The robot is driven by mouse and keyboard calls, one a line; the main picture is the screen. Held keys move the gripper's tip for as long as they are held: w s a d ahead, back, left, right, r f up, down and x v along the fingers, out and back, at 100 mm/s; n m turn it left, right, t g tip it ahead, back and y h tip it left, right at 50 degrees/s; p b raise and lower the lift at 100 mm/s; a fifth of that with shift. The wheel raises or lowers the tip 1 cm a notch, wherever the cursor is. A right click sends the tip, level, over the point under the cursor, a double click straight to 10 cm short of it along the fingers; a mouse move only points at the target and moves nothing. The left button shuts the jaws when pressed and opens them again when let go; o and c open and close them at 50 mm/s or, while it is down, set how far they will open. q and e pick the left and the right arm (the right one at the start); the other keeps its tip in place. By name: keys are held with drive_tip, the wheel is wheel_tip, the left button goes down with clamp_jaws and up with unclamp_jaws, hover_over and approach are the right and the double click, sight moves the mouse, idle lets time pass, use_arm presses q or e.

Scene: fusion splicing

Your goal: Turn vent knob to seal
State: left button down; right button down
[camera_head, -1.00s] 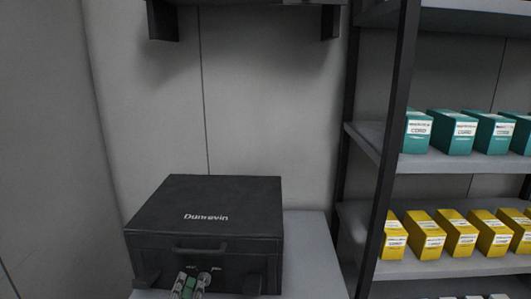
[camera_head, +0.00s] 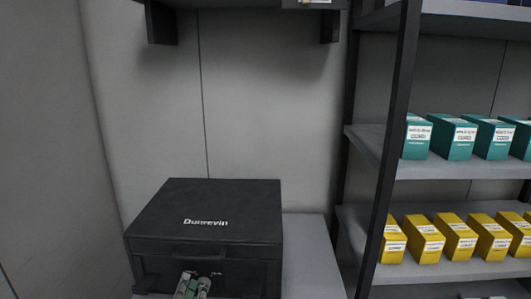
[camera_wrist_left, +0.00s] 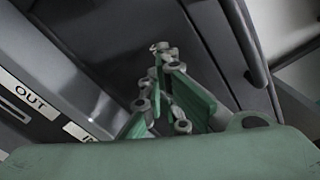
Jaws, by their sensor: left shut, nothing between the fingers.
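A black case marked "Dunrevin" (camera_head: 206,196) stands at the lower left of the head view, with its lid closed. My left gripper (camera_head: 192,281), with green and grey fingers, is at the case's front face, just below the handle (camera_head: 199,252). It is shut with nothing between its fingers. In the left wrist view the fingertips (camera_wrist_left: 161,52) point at a dark surface. I cannot make out the vent knob separately from the fingers, nor tell whether they touch it. My right gripper is not in view.
A panel with an "OUT" label (camera_wrist_left: 30,97) lies left of the fingers in the left wrist view. A grey surface (camera_head: 310,252) is bare to the right of the case. A shelf rack on the right holds teal boxes (camera_head: 455,137) and yellow boxes (camera_head: 424,241).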

use_arm(q)
drive_tip(key=shift+a+r+p, duration=0.15)
drive_tip(key=shift+r+p, duration=0.15)
drive_tip(key=shift+p, duration=0.1)
drive_tip(key=s, duration=0.6)
drive_tip(key=shift+a, duration=0.2)
